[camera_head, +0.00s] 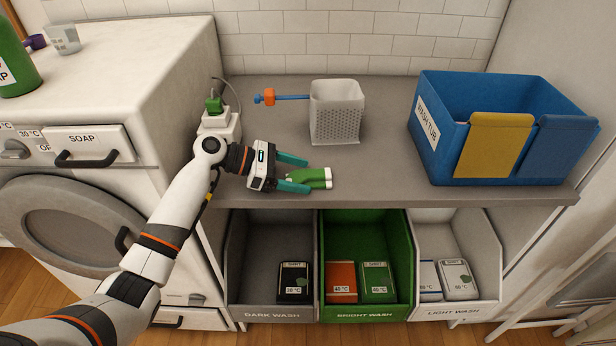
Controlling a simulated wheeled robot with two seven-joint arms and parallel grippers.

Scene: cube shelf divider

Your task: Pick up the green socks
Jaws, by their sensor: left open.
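The green socks (312,176), green with a white end at the right, lie on the grey counter (385,180) near its front edge. My left gripper (305,175) comes in from the left, with its teal fingers apart. One finger lies behind the socks and the other in front, so the socks sit between them. I cannot tell whether either finger touches the socks. My right gripper is not in view.
A white perforated basket (336,115) stands behind the socks, with a blue stick with an orange head (280,97) to its left. A blue wash tub (440,150) stands at right. Three bins below hold folded shirts. A washing machine (110,70) is at left.

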